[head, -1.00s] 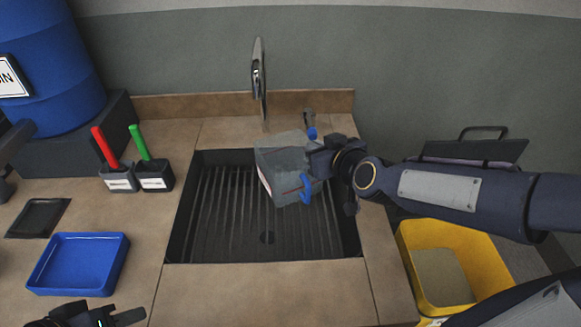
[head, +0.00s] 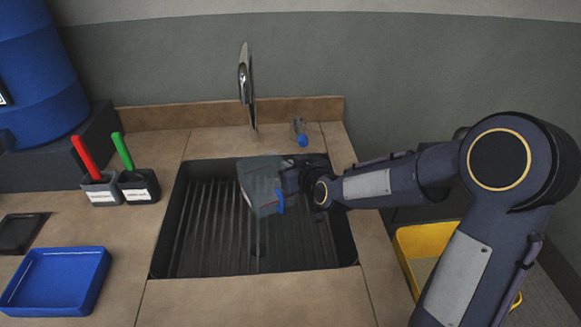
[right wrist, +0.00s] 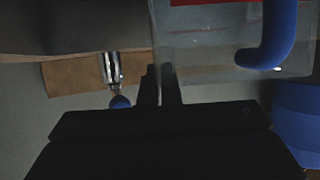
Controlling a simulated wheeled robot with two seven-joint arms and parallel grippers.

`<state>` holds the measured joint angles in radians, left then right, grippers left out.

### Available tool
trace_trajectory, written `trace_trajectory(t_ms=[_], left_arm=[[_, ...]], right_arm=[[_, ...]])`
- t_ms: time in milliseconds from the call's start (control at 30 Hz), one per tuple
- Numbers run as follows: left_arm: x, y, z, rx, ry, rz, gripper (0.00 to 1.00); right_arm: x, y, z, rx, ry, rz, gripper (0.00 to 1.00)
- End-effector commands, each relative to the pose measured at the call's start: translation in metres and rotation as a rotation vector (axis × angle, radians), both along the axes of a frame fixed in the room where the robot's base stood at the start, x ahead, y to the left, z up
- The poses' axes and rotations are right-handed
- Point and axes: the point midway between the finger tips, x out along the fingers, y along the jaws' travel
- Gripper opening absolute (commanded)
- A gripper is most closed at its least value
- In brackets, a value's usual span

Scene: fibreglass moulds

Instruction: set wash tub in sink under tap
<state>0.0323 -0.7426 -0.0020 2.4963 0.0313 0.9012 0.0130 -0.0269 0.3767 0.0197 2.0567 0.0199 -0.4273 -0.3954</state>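The wash tub (head: 259,187) is a grey, see-through box with a blue handle and a pale label. It is over the right half of the dark ribbed sink (head: 200,225), toward the back, and looks tilted. I cannot tell whether it touches the sink floor. My right gripper (head: 287,181) is shut on the tub's right side wall; in the right wrist view the fingers (right wrist: 161,86) pinch the clear wall (right wrist: 205,60). The chrome tap (head: 246,82) stands behind the sink, behind and slightly left of the tub. My left gripper is out of view.
A small blue-ended fitting (head: 301,133) is on the counter behind the sink. Red and green handled tools stand in dark holders (head: 138,187) at left, above a blue tray (head: 58,280). A yellow bin (head: 421,240) is at right. The sink's left half is clear.

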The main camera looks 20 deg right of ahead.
Motion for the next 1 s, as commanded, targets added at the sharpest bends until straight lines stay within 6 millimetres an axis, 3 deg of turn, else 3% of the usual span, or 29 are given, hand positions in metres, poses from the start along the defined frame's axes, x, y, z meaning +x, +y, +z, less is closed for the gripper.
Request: trace_trajectory(t_ms=[233, 433, 800, 1000], left_arm=[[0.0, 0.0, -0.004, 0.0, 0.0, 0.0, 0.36], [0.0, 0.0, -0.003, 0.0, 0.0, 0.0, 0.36], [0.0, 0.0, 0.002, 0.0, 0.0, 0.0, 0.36], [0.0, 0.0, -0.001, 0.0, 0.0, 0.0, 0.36]], right_arm=[[0.0, 0.0, -0.002, 0.0, -0.002, 0.0, 0.0], [0.0, 0.0, -0.001, -0.001, -0.001, 0.0, 0.25], [-0.002, -0.001, 0.004, -0.001, -0.002, 0.0, 0.25], [-0.034, -0.007, 0.018, -0.001, -0.006, -0.002, 0.25]])
